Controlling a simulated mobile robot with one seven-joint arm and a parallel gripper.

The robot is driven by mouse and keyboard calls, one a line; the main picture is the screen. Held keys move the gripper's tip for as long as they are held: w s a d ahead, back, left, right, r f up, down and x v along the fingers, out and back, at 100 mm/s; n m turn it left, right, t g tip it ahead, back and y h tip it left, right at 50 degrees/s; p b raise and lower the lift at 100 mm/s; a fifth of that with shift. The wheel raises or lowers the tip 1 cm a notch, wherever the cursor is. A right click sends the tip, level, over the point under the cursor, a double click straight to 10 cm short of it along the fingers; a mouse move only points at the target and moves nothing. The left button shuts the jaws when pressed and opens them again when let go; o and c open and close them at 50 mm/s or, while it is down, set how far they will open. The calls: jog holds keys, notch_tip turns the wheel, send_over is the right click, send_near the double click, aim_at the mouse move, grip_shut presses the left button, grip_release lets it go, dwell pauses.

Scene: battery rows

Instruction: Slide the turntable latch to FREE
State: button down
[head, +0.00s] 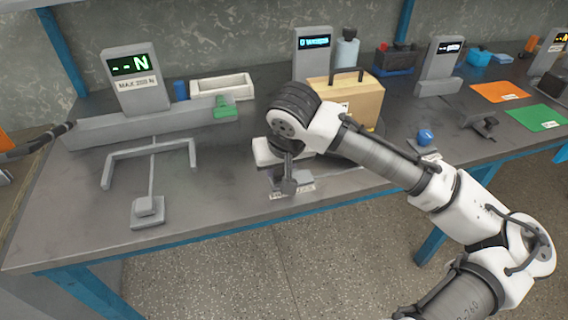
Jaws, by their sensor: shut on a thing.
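The turntable (372,152) is a dark round plate on the bench, mostly hidden behind my arm. A tan box with a dark handle (366,98) stands on it. The latch (289,186) is a small grey knob at the bench's front edge, just left of the turntable. A white label (304,189) lies around its foot, partly covered and too small to read. My gripper (287,170) points down over the latch and is shut on it. My wrist hides part of the fingers and the latch track, so the latch's exact position cannot be told.
Left stand a force display (137,80) and a grey pronged fixture (152,165). A white tray (222,87) and a second display (314,52) are behind. A blue knob (425,137), orange mat (499,91) and green mat (538,117) lie right.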

jog(key=c, duration=1.1)
grip_release()
jog(key=shift+d, duration=0.1)
jog(key=v, duration=1.3)
jog(key=shift+s+r+p, duration=0.2)
jog(key=shift+r+p, duration=0.1)
jog(key=shift+r, duration=0.1)
